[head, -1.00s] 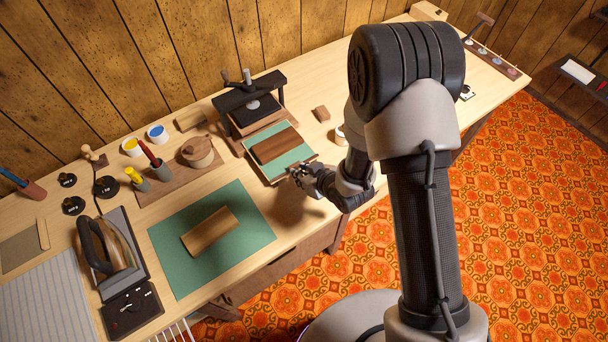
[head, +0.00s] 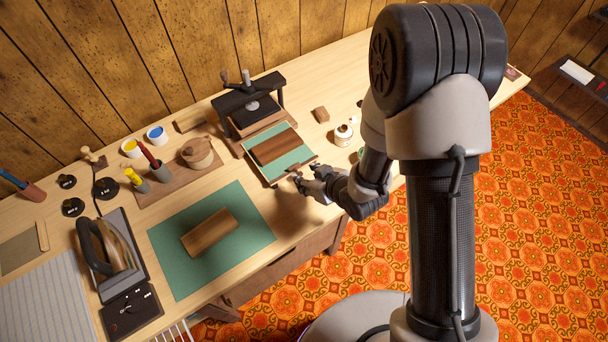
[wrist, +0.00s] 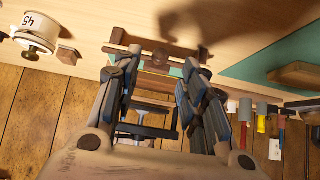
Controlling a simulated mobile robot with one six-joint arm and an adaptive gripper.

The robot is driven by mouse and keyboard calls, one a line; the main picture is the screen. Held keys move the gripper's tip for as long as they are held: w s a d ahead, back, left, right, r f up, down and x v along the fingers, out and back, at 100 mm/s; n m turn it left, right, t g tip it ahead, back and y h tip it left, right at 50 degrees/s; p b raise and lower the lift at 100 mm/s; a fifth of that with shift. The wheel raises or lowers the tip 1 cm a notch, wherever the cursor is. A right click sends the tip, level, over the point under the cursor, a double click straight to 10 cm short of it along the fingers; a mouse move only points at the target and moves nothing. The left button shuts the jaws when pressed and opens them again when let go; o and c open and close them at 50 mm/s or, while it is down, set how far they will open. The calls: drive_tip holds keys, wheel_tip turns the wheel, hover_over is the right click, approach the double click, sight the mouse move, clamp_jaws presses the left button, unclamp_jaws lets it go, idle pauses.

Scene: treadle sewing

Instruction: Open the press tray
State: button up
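The press tray (head: 269,176) sticks out of the front of the black screw press (head: 252,104), with a green mat and a brown strip (head: 274,147) on it. Its front edge faces my gripper (head: 307,182), which is just off that edge in the head view. In the wrist view my gripper (wrist: 160,66) has its two fingers spread wide on either side of the tray's brown front bar and knob (wrist: 161,56). Nothing is held. Whether a finger touches the bar cannot be told.
A green cutting mat (head: 246,238) with a brown piece (head: 209,231) lies to the left. Paint pots and a wooden jar (head: 197,153) stand behind the mat.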

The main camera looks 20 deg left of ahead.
drive_tip(key=v, duration=0.3)
idle(0.5)
drive_tip(key=w+d+r+m+t+h, duration=0.15)
drive_tip(key=d+r+m+h, duration=0.4)
drive_tip(key=d+r, duration=1.1)
drive_tip(key=s+d+r+m+g, duration=0.1)
drive_tip(key=s+d+r+m, duration=0.1)
drive_tip(key=s+r, duration=0.3)
drive_tip(key=s+d+r+m+g+h, duration=0.1)
drive_tip(key=s+d+r, duration=0.3)
drive_tip(key=s, duration=0.9)
wheel_tip(320, 180, up, 3)
drive_tip(key=shift+s+f+m+g, duration=0.2)
drive_tip(key=shift+s+m+g, duration=0.15)
drive_tip(key=shift+m, duration=0.3)
